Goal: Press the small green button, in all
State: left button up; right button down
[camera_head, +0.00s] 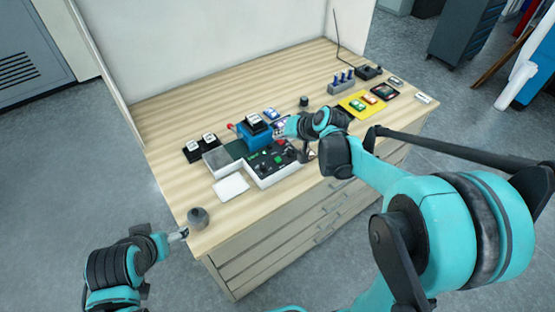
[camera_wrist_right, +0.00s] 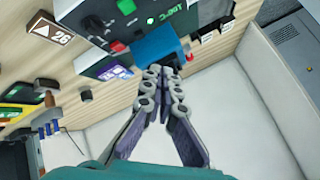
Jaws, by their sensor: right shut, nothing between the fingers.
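The white control box with a black panel (camera_head: 280,160) stands on the wooden table; it also shows upside down at the top of the right wrist view (camera_wrist_right: 108,28). A small green patch (camera_wrist_right: 126,6) shows on its panel there; I cannot tell for sure whether it is the button. My right gripper (camera_head: 281,127) is above the box's far side, by the blue block (camera_head: 257,137). In the right wrist view its fingers (camera_wrist_right: 162,72) are together and empty, their tips over the blue block. My left gripper (camera_head: 181,235) is at the table's front left edge, too small to read.
A grey rounded object (camera_head: 198,217) stands beside my left gripper. A white pad (camera_head: 231,187) lies left of the box. A yellow tray (camera_head: 352,105), a rack with blue-topped pieces (camera_head: 342,83) and a black device with an antenna (camera_head: 368,72) stand at the back right.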

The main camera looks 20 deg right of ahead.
aim_at(280, 160)
jog(key=shift+f+b, duration=3.3)
jog(key=shift+f, duration=1)
jog(key=shift+f+b, duration=0.3)
jog(key=shift+f, duration=0.1)
